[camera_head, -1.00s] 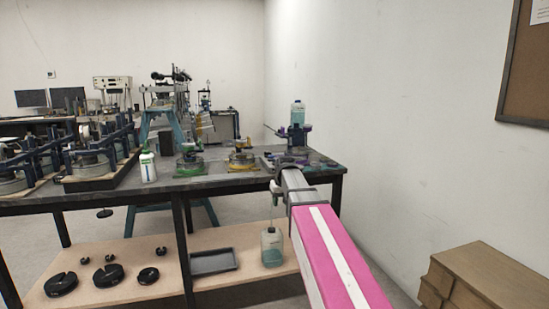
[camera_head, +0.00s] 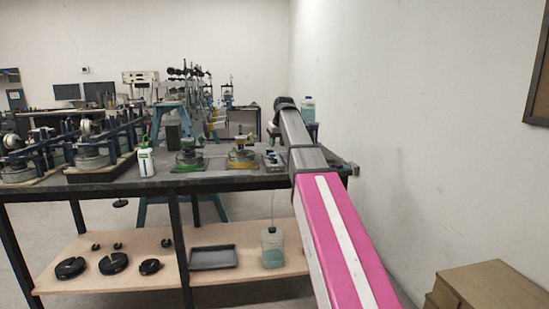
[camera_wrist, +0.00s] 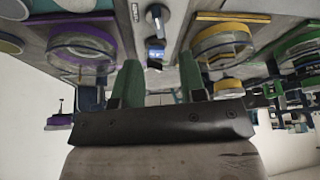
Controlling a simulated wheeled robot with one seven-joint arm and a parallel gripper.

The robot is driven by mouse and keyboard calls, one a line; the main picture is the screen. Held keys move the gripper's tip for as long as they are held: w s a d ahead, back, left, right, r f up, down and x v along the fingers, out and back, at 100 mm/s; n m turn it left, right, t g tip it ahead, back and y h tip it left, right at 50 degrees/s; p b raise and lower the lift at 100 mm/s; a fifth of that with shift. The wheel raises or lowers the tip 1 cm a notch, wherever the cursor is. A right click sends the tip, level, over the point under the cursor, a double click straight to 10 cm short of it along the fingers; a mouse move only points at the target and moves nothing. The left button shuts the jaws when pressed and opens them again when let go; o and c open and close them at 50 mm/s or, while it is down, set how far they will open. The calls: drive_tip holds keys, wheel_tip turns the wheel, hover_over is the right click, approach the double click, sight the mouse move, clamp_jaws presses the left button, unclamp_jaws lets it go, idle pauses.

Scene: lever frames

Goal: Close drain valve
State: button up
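What looks like the drain valve (camera_wrist: 156,18), a round light fitting with a dark lever across it, is near the top middle of the wrist view. Its lever angle is hard to read. A small blue-and-white part (camera_wrist: 155,48) sits just below it in that view. My gripper (camera_wrist: 162,75) is open, with its two green-grey fingers apart and nothing seen held between them. The valve lies beyond the fingertips, roughly in line with the gap, apparently not touched. In the head view my arm covers the gripper and much of the table's right end.
The dark worktable (camera_head: 110,188) carries green (camera_head: 190,158) and yellow (camera_head: 243,156) ring devices and a white bottle (camera_head: 146,160). A purple ring device (camera_wrist: 82,48) flanks the valve in the wrist view. A bottle of liquid (camera_head: 272,248) stands on the lower shelf. A wall rises at right.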

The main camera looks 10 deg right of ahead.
sight(274, 160)
drive_tip(key=x, duration=0.8)
drive_tip(key=shift+d, duration=0.1)
clamp_jaws()
